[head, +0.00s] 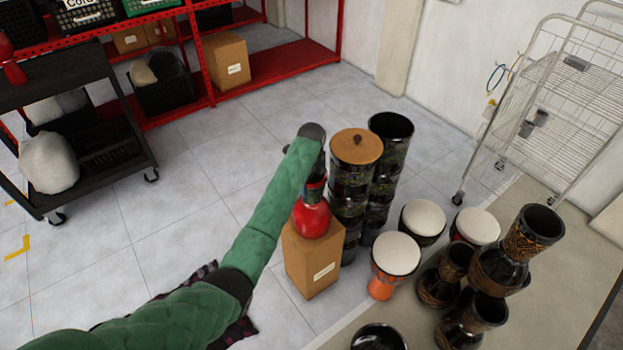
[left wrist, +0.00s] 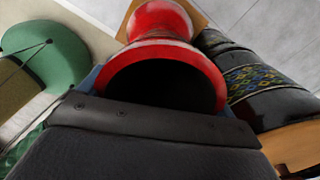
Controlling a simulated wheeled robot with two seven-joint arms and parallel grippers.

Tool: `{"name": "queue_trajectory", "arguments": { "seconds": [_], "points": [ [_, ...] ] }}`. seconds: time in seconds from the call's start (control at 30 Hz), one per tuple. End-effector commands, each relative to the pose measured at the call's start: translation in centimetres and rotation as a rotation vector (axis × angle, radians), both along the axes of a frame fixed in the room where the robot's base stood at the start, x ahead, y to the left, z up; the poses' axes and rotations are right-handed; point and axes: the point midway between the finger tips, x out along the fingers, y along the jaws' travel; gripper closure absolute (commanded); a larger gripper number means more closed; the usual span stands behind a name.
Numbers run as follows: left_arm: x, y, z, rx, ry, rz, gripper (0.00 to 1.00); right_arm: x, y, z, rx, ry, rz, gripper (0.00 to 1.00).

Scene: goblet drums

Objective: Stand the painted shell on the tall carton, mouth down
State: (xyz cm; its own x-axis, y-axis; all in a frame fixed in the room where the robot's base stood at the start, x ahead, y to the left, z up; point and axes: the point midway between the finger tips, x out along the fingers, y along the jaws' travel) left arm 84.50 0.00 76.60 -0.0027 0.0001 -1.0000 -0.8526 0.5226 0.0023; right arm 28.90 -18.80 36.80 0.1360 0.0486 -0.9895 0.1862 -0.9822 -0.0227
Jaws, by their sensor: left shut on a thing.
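The red painted shell (head: 312,219) is upright over the tall carton (head: 313,266), its wide red end down and its narrower end up. My left gripper (head: 314,182) points down from above and is shut on the shell's upper end. In the left wrist view the shell (left wrist: 160,53) shows a dark round opening towards me, then a narrow waist and a red flare beyond. The carton's tan edge shows behind it. The shell's lower rim looks to be at the carton's top, but I cannot tell whether it touches. My right gripper is out of view.
A dark drum stack with a wooden lid (head: 356,147) stands close behind the carton, beside a taller open one (head: 391,127). An orange drum (head: 384,287) stands to the right. Dark goblet drums (head: 497,272) crowd the far right.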

Motion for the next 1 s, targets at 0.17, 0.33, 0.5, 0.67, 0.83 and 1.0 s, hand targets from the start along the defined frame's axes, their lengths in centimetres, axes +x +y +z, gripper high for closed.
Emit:
{"name": "queue_trajectory", "arguments": {
  "seconds": [0.17, 0.33, 0.5, 0.67, 0.83, 1.0],
  "points": [
    [0.1, 0.0, 0.0, -0.001, -0.003, 0.000, 0.81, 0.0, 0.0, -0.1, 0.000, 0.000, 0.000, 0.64],
    [0.1, 0.0, 0.0, -0.001, -0.003, 0.000, 0.81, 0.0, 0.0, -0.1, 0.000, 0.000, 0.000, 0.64],
    [0.0, 0.0, -0.3, 0.000, -0.001, 0.000, 0.00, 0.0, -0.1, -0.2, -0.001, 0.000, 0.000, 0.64],
    [0.0, 0.0, -0.3, 0.000, -0.001, 0.000, 0.00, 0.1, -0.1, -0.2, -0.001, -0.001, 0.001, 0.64],
    [0.1, 0.0, 0.4, 0.000, -0.002, 0.000, 0.00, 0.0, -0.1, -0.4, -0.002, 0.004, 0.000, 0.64],
    [0.2, 0.1, 2.8, 0.001, -0.006, -0.001, 0.00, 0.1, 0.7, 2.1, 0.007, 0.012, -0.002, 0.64]
  ]
}}
